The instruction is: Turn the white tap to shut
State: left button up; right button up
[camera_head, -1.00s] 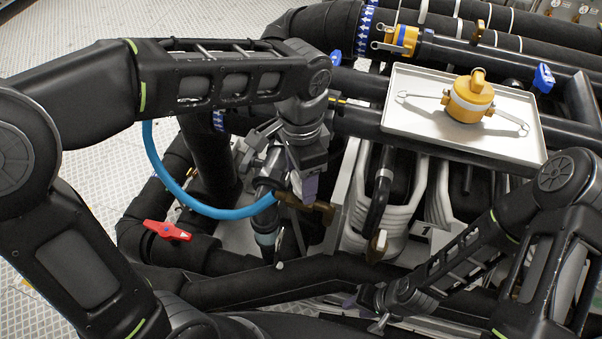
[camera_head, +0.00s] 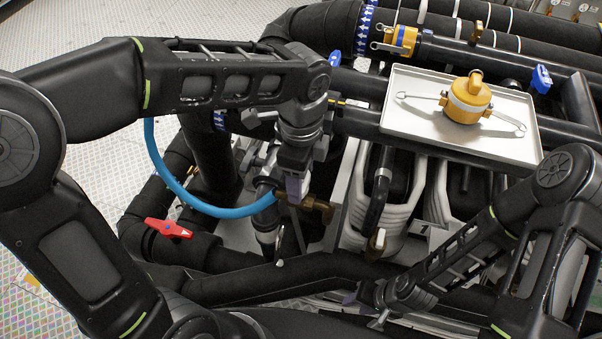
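A small pale, off-white handle (camera_head: 377,240) shows on the black hose between the white coils. I cannot tell for sure that it is the white tap. My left gripper (camera_head: 296,190) points down at a brass fitting (camera_head: 318,207) by the end of the blue hose (camera_head: 180,190). Its fingertips overlap the fitting in the picture, and I cannot tell whether they touch or grip anything. They hide part of the fitting. My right gripper (camera_head: 363,310) is low in the middle, apart from the pale handle, with its fingers spread and nothing between them.
A red handle (camera_head: 167,229) sits on the black pipe at left. A white tray (camera_head: 425,78) at upper right holds a yellow cap with two arms (camera_head: 468,100). Blue handles (camera_head: 543,78) stand on the back pipes. A thick black pipe (camera_head: 270,280) crosses in front.

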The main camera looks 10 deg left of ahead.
dwell(0.3)
pick_arm(q)
jog(key=o, duration=1.4)
jog(key=shift+c, duration=0.2)
jog(key=shift+r+b, duration=0.35)
jog(key=shift+r, duration=3.6)
